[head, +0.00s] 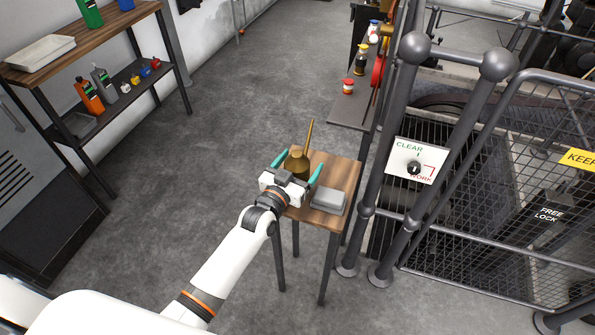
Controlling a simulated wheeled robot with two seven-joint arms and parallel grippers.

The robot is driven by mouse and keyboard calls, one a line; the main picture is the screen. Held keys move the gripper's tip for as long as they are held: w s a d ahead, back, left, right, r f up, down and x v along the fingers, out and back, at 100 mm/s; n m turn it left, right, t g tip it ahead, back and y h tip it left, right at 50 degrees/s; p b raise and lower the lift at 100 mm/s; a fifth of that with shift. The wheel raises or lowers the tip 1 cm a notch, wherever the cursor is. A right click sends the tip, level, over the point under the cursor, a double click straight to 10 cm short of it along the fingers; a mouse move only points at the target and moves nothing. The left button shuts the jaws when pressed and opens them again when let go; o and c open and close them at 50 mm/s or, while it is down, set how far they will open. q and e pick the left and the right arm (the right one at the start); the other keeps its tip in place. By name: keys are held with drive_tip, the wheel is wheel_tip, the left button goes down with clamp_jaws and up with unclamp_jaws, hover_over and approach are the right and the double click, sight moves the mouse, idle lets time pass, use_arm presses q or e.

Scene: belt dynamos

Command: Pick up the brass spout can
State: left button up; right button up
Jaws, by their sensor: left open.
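The brass spout can (298,162) stands on a small wooden table (343,172), with its thin spout pointing up. My left gripper (297,170) is at the can, its two teal fingers apart on either side of it. The gripper's body hides the lower front of the can. I cannot tell whether the fingers touch it. My right gripper is not in view.
A grey box (328,200) sits on the table just right of my left gripper. A railing with a CLEAR/WORK switch sign (417,161) stands close to the table's right. A shelf (84,45) with bottles is at the left. The floor between is clear.

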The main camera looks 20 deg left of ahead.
use_arm(q)
drive_tip(key=shift+w, duration=0.25)
drive_tip(key=c, duration=1.3)
drive_tip(key=shift+r, duration=0.15)
wheel_tip(320, 180, up, 10)
drive_tip(key=shift+f+p, duration=0.1)
drive_tip(key=shift+p, duration=0.55)
